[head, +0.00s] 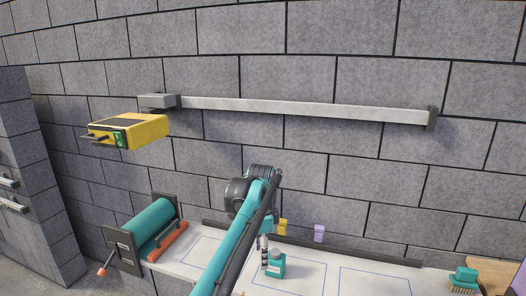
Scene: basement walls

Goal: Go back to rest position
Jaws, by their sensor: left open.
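My left arm rises from the bottom middle, bends at a dark elbow joint, and its forearm points down behind it. My left gripper (264,252) is small and partly hidden by the arm, low over the white worktop (190,262). It is open. A small teal block or bottle with a pale label (275,266) shows right beside the fingers; I cannot tell whether they touch it. My right gripper is not in view.
A long metal rail (300,107) runs along the block wall. A yellow box with prongs (140,130) juts out at its left end. A teal roller with a crank (152,222) stands left. Yellow (282,227) and purple (319,233) clips and a teal brush (463,279) sit right.

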